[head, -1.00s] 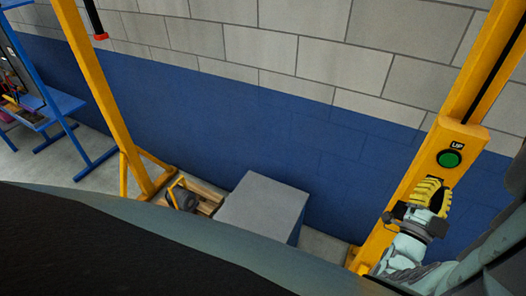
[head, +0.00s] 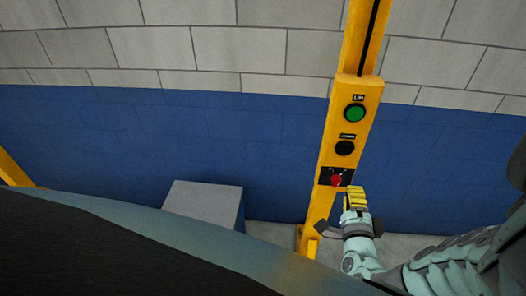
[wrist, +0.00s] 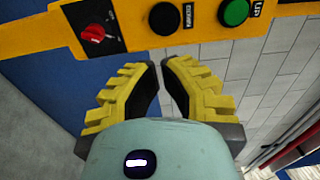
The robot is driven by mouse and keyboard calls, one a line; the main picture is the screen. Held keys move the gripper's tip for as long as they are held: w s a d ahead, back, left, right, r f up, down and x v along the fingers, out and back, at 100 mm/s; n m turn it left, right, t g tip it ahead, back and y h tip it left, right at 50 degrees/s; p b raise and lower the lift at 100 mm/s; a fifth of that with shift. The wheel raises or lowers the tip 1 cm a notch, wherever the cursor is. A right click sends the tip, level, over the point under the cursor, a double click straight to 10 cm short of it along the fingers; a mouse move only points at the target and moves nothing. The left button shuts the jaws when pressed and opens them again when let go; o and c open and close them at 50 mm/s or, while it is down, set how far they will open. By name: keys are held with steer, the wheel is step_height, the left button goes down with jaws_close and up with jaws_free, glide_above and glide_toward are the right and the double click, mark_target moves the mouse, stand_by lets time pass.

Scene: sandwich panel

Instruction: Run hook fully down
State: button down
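The yellow control post (head: 325,205) carries a green UP button (head: 355,112), a black DOWN button (head: 345,148) under it, and a red rotary switch (head: 337,181) on a black plate. In the wrist view the black button (wrist: 164,18) lies just beyond my fingertips, the red switch (wrist: 95,33) to the left and the green button (wrist: 235,12) to the right. My gripper (head: 355,190) is beside the post, just right of the red switch. In the wrist view its yellow fingers (wrist: 162,64) converge, with a narrow empty gap between the tips. The hook is not in view.
A grey block (head: 203,203) stands on the floor left of the post. A blue and grey block wall (head: 230,135) runs behind. Another yellow upright foot (head: 14,172) shows at the far left.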

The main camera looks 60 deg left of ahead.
steer(key=shift+d, duration=0.1)
stand_by(0.4)
steer(key=b, duration=0.5)
glide_toward(346, 153)
steer(key=x, duration=0.4)
steer(key=shift+w+a, duration=0.15)
steer(key=shift+a, duration=0.2)
steer(key=shift+x, duration=1.7)
steer(key=shift+w, duration=0.1)
